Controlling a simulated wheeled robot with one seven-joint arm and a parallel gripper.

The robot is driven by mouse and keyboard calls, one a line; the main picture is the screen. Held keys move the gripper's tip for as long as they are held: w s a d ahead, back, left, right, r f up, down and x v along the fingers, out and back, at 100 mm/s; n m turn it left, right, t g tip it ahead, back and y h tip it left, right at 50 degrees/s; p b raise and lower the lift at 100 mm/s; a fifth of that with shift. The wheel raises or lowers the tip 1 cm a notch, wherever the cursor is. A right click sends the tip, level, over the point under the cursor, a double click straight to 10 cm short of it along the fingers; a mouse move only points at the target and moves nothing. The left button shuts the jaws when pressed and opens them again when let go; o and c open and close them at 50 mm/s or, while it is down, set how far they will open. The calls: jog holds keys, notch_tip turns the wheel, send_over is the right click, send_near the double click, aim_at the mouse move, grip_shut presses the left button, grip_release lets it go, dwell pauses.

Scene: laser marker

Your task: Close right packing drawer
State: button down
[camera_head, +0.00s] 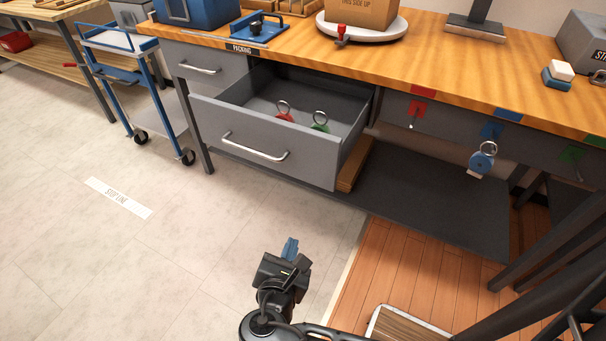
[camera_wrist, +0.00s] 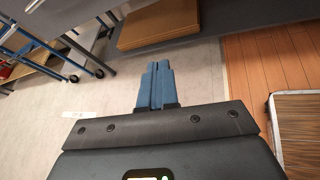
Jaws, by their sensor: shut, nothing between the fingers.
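The right packing drawer (camera_head: 225,137) is grey with a silver bar handle (camera_head: 255,148). It stands pulled out from under the wooden workbench in the head view. Inside it lie a red ringed item (camera_head: 284,113) and a green ringed item (camera_head: 320,122). My gripper (camera_head: 291,246) is in front of the drawer and below it, apart from it, with blue fingertips pointing up in the picture. In the wrist view the blue fingers (camera_wrist: 157,84) are together with nothing between them.
A left drawer (camera_head: 205,72) beside it is shut. A blue cart (camera_head: 125,75) stands to the left. Stacked brown boards (camera_head: 355,165) lie on the lower shelf (camera_head: 430,200). The floor before the drawer is clear.

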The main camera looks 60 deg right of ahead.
jog(key=w+r+g+h, duration=0.3)
jog(key=w+r+h, duration=0.15)
jog(key=r, duration=0.25)
jog(key=b, duration=0.1)
send_near(310, 162)
jog(key=shift+g+h, duration=0.35)
jog(key=shift+g, duration=0.05)
jog(key=d, duration=0.7)
jog(key=shift+w+f, duration=0.35)
jog(key=d, duration=2.6)
jog(key=shift+w, duration=0.4)
jog(key=shift+d, duration=0.65)
jog(key=shift+d+r, duration=0.1)
jog(key=shift+d, duration=0.1)
